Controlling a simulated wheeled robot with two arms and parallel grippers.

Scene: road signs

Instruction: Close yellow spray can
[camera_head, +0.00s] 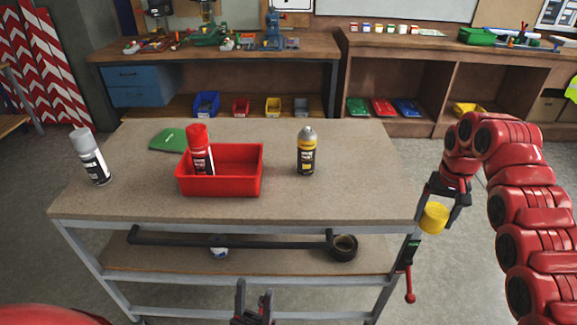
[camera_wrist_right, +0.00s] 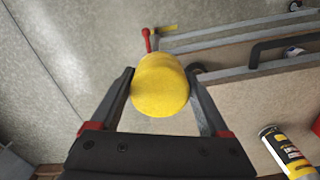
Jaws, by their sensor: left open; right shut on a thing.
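The yellow spray can (camera_head: 306,152) stands upright on the right half of the workbench, with a grey top and no yellow cap on it. It also shows in the right wrist view (camera_wrist_right: 287,152), at the lower right. My right gripper (camera_head: 447,208) is shut on the yellow cap (camera_head: 434,218), off the right edge of the bench and apart from the can. The cap also fills the space between the fingers in the right wrist view (camera_wrist_right: 160,86). My left gripper (camera_head: 254,298) is open and empty in front of the bench, low in the head view.
A red bin (camera_head: 220,189) holds a red spray can (camera_head: 200,150). A white spray can (camera_head: 90,157) stands at the bench's left. A green lid (camera_head: 168,140) lies behind the bin. A tape roll (camera_head: 344,247) is on the lower shelf. The bench (camera_head: 345,200) is clear around the yellow can.

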